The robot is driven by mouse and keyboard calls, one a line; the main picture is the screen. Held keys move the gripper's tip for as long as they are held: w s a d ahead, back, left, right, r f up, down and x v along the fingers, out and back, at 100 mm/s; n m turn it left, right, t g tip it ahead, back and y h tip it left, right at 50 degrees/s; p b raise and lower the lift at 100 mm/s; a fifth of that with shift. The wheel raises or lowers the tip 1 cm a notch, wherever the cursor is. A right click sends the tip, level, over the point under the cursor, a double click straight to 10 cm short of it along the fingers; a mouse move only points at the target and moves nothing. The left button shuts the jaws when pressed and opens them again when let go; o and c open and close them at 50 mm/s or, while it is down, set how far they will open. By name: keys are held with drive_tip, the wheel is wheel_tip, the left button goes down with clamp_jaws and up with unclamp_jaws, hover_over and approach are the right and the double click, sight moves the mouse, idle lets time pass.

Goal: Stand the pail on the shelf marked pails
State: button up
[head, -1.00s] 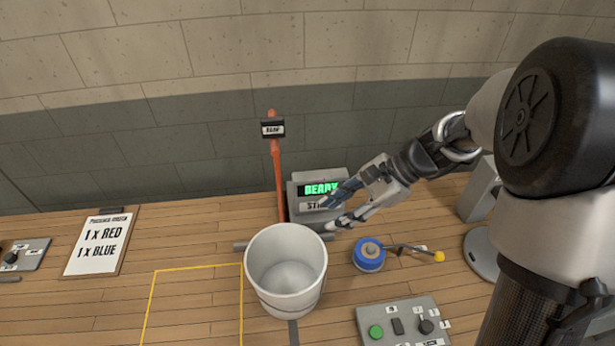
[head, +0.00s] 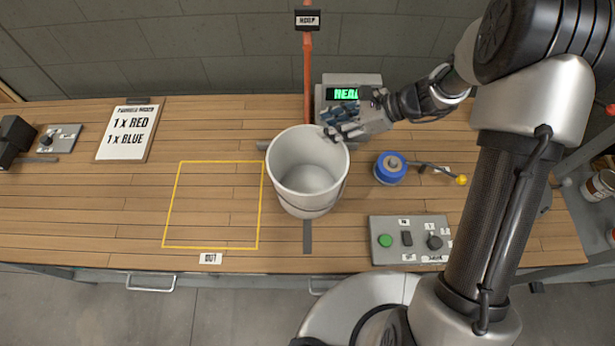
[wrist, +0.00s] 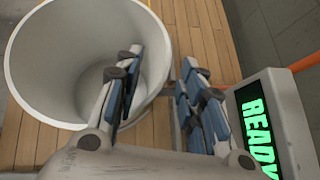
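The pail (head: 310,190) is white, empty and upright on the wooden bench, right of the yellow outlined square. My gripper (head: 341,122) is at the pail's upper right rim in the head view. In the wrist view my gripper (wrist: 160,85) is open: its left finger reaches over the mouth of the pail (wrist: 35,75) and its right finger is outside, with the rim between them. I cannot tell whether either finger touches the wall. No shelf marked pails shows in these views.
A grey box with a green READY display (head: 345,92) stands behind the pail, beside an orange post (head: 307,70). A blue round device (head: 390,168) and a button panel (head: 412,240) are to the right. The yellow square (head: 180,200) is clear. Cans (head: 600,185) show at far right.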

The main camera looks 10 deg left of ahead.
sight(314, 129)
drive_tip(key=x, duration=0.3)
drive_tip(key=b+x, duration=0.1)
drive_tip(key=x, duration=0.1)
drive_tip(key=shift+w+a+f, duration=0.25)
drive_tip(key=shift+f, duration=0.1)
drive_tip(key=shift+c, duration=0.3)
clamp_jaws()
idle(0.5)
